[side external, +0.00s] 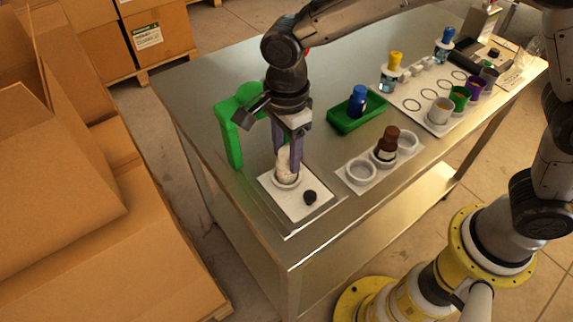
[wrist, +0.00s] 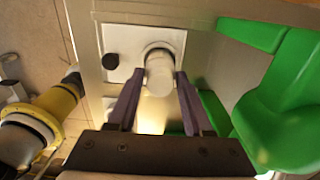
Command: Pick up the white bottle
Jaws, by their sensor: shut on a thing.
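The white bottle (side external: 286,167) stands upright in a round white ring on a white plate at the near left end of the metal table. It also shows in the wrist view (wrist: 160,75). My gripper (side external: 288,160) comes down from above with its purple fingers on either side of the bottle. In the wrist view the fingers (wrist: 158,92) close in on the bottle's sides, and it is shut on the bottle. The bottle's far side and part of its top are hidden by the fingers.
A black cap (side external: 310,197) lies on the plate (side external: 299,210). A green stand (side external: 232,140) is close to my gripper's left. A brown bottle (side external: 386,145) and empty white ring holders are to the right. A green tray (side external: 343,127) holds a blue-capped item. Cardboard boxes (side external: 60,170) are beyond the table's left edge.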

